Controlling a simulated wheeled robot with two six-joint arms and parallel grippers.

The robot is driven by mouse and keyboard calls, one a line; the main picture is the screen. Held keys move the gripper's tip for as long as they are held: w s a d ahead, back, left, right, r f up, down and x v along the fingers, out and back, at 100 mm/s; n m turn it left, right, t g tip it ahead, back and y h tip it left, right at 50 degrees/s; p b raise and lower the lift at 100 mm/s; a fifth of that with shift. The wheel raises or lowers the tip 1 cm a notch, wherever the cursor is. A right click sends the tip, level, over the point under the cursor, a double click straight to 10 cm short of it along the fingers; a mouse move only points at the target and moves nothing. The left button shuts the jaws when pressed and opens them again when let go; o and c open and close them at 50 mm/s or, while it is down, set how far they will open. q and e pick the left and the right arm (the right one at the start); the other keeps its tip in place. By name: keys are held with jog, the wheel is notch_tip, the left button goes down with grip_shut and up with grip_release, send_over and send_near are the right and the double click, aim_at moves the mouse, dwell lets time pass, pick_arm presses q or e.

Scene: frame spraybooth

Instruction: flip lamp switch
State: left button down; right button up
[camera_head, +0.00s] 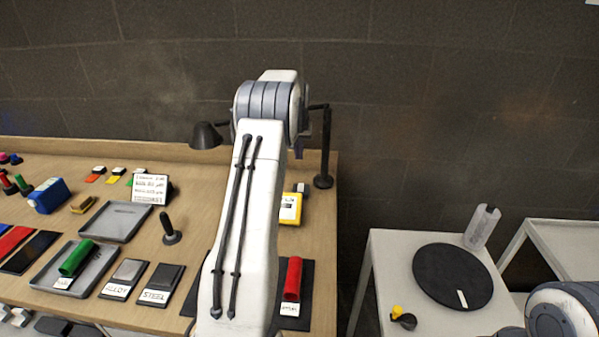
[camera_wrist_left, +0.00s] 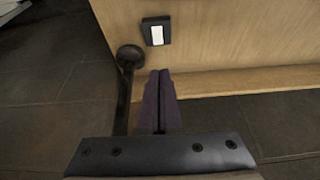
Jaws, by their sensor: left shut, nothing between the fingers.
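The desk lamp has a black shade (camera_head: 206,136) and a thin arm on an upright post (camera_head: 325,148) at the table's back right corner. Its round base (camera_wrist_left: 130,54) shows in the left wrist view, left of my fingers. A small black switch box with a white rocker (camera_wrist_left: 157,35) lies on the wood beyond my fingertips. In the head view, it shows as a small pale block (camera_head: 300,187), partly hidden by my arm. My left gripper (camera_wrist_left: 160,72) is shut and empty, beside the lamp post; in the head view, only a bit of it (camera_head: 298,150) shows.
A yellow labelled block (camera_head: 291,208) and a red cylinder (camera_head: 292,278) sit close to my left arm. Trays, a green cylinder (camera_head: 76,258) and a black stand (camera_head: 170,232) are left. A white side table with a black disc (camera_head: 452,276) is right, across a gap.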

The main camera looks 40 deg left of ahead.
aim_at(300, 185)
pick_arm(q)
jog(key=shift+w+r, duration=0.1)
jog(key=shift+w, duration=0.1)
pick_arm(e)
jog(key=shift+f, duration=0.5)
pick_arm(q)
jog(key=p+x, duration=0.2)
jog(key=x, duration=0.4)
jog(key=p+x, duration=0.1)
jog(key=x, duration=0.6)
jog(key=shift+s+f+p, duration=0.15)
jog(key=shift+f+p, duration=0.2)
jog(key=shift+f, duration=0.25)
pick_arm(e)
notch_tip(300, 185, up, 4)
jog(key=shift+f, duration=0.1)
